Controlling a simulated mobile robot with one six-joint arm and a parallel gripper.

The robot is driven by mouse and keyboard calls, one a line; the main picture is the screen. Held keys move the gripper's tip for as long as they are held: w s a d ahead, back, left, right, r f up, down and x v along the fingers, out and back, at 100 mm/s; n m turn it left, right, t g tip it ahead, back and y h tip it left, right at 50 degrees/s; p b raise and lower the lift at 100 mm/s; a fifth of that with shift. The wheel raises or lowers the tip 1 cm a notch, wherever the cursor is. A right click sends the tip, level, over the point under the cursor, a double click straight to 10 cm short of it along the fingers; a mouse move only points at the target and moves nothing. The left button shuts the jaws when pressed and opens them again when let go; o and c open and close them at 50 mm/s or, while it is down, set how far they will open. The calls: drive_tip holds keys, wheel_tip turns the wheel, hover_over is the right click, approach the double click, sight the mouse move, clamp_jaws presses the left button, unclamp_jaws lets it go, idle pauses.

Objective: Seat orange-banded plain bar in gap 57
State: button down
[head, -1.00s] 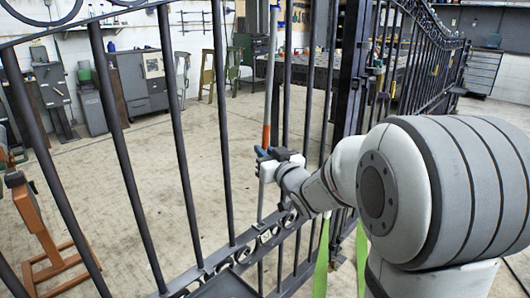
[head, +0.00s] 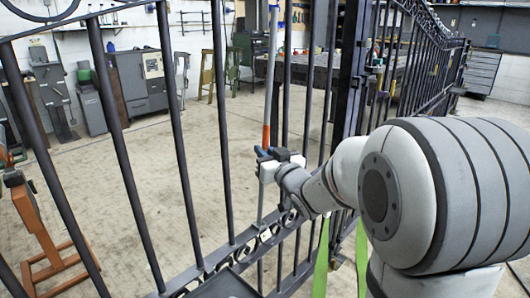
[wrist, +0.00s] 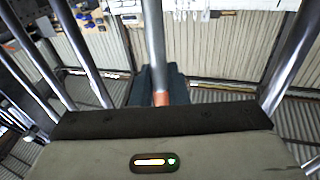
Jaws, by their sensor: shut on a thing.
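The orange-banded plain bar (head: 271,75) is a slim grey rod with an orange band just above my gripper. It stands nearly upright in the gate, between dark fixed bars. My gripper (head: 267,165) is shut on it below the band. In the wrist view the bar (wrist: 154,45) rises from the jaws (wrist: 158,85), with the orange band close to them. The bar's lower end runs down to the scrolled rail (head: 262,238) of the gate; I cannot tell whether it is seated there. No gap number is readable.
Dark gate bars (head: 183,130) stand left and right of the held bar. A thick dark post (head: 350,85) is to the right. A dark tray (head: 228,284) is at the bottom. An orange stand (head: 40,235) is at left. Green strips (head: 321,262) hang below my arm.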

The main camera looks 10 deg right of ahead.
drive_tip(key=shift+f+b, duration=0.8)
drive_tip(key=shift+b, duration=0.1)
idle(1.0)
drive_tip(key=shift+w+a+f+g+p, duration=0.15)
drive_tip(key=shift+w+a+g+p, duration=0.15)
drive_tip(key=shift+w+a+p, duration=0.6)
idle(1.4)
drive_tip(key=shift+w+d, duration=0.1)
drive_tip(key=shift+d, duration=0.05)
drive_tip(key=c, duration=1.7)
unclamp_jaws()
drive_tip(key=o, duration=0.4)
drive_tip(key=shift+c, duration=0.2)
drive_tip(key=p+v, duration=0.1)
drive_tip(key=v, duration=0.6)
drive_tip(key=shift+s+p, duration=0.35)
drive_tip(key=shift+s, duration=0.05)
drive_tip(key=shift+d, duration=0.1)
